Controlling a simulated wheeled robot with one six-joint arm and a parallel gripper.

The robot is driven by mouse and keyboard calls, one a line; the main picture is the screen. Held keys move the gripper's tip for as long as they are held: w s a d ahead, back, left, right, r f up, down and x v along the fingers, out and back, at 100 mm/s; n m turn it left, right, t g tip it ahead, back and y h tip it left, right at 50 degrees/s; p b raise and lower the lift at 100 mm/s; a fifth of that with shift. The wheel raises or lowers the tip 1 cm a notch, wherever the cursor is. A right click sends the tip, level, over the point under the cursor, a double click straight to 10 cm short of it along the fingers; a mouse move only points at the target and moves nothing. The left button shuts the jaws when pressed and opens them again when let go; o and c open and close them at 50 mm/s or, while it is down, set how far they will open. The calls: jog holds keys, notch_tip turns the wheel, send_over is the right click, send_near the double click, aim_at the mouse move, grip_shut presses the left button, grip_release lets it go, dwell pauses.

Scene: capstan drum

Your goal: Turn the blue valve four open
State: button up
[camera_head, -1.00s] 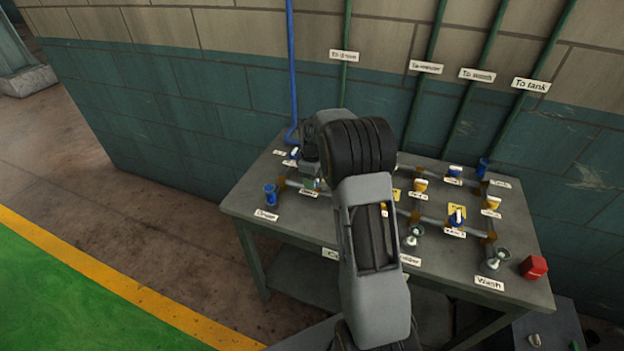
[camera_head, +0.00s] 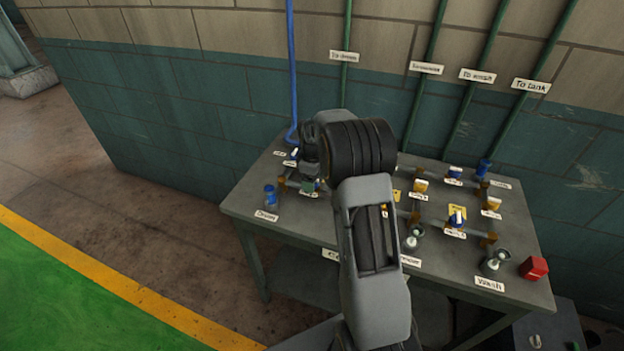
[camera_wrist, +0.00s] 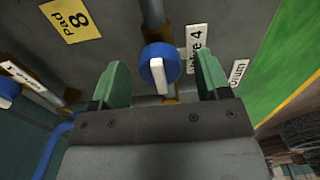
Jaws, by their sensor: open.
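The blue valve four (camera_wrist: 160,64) shows in the wrist view as a round blue body with a white handle bar across its face, on a grey pipe. A label reading "Valve 4" (camera_wrist: 196,45) lies just right of it. My gripper (camera_wrist: 164,80) is open, with one green finger on each side of the valve and visible gaps between. The handle lies along the pipe, or nearly so. In the head view my gripper (camera_head: 309,186) is over the left part of the bench, and my arm hides most of valve four there.
The bench (camera_head: 310,232) carries pipes, several other valves, and labels. A yellow pad label (camera_wrist: 72,20) and another blue valve (camera_wrist: 8,92) lie left in the wrist view. A red block (camera_head: 533,267) sits at the bench's right end. A blue pipe (camera_head: 291,75) runs up the wall.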

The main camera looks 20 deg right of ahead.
notch_tip(320, 180, up, 14)
dwell(0.7)
jog(key=shift+f, duration=0.1)
dwell(0.3)
jog(key=s+a+m+t, duration=0.2)
jog(key=s+a+m, duration=0.2)
jog(key=s, duration=0.8)
jog(key=s+a+f+m+t, duration=0.1)
jog(key=s+a+m, duration=0.4)
jog(key=s, duration=0.7)
jog(key=a, duration=0.2)
jog(key=shift+s+a+f+t, duration=0.25)
jog(key=shift+s+a+t, duration=0.05)
jog(key=shift+s+t, duration=0.1)
